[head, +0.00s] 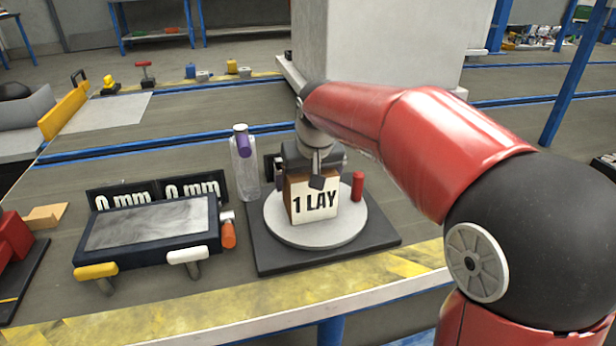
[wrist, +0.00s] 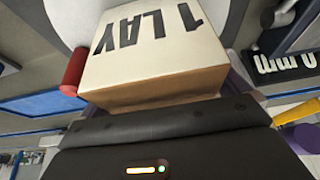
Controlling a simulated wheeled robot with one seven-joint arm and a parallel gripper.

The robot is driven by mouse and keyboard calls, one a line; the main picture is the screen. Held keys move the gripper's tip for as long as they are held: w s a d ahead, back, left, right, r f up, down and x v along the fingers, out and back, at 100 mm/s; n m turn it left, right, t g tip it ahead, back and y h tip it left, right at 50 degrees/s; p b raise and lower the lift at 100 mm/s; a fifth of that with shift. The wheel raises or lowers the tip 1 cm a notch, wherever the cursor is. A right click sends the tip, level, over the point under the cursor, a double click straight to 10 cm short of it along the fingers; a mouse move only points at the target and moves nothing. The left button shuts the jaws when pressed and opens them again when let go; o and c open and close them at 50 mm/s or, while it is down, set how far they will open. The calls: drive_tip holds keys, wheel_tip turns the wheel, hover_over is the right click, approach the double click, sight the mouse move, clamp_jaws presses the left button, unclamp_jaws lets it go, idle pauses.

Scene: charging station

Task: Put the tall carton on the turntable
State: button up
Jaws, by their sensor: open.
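The carton (head: 316,204), with a white face lettered "1 LAY" and brown sides, stands upright on the pale round disc of the turntable (head: 350,226). The carton also fills the upper middle of the wrist view (wrist: 150,60). My gripper (head: 313,172) is directly above the carton, close to its top, pointing down. It is open. The fingertips are mostly hidden by the carton and the gripper body, so I cannot tell whether they touch its sides.
A small red cylinder (head: 357,186) stands at the disc's right edge. A clear bottle with a purple part (head: 245,165) stands behind left. A dark-framed device (head: 150,232) with white and yellow handles lies to the left. Two "0 mm" displays (head: 192,189) stand behind it.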

drive_tip(key=p+v, duration=0.1)
drive_tip(key=v, duration=1.1)
drive_tip(key=shift+r+p, duration=0.1)
drive_tip(key=shift+p, duration=0.3)
drive_tip(key=s+d+f+m, duration=0.1)
drive_tip(key=s+d+f, duration=0.35)
drive_tip(key=s, duration=0.35)
drive_tip(key=s+d+f+m+t+h, duration=0.1)
drive_tip(key=s+d+f, duration=0.35)
drive_tip(key=s, duration=0.25)
drive_tip(key=s+d+f+m, duration=0.1)
drive_tip(key=s+d+f, duration=0.35)
drive_tip(key=s, duration=0.35)
drive_tip(key=r+p, duration=0.2)
drive_tip(key=r, duration=0.1)
drive_tip(key=d+r+p, duration=0.1)
drive_tip(key=r+p, duration=0.1)
drive_tip(key=shift+w+r, duration=0.1)
drive_tip(key=shift+w, duration=0.2)
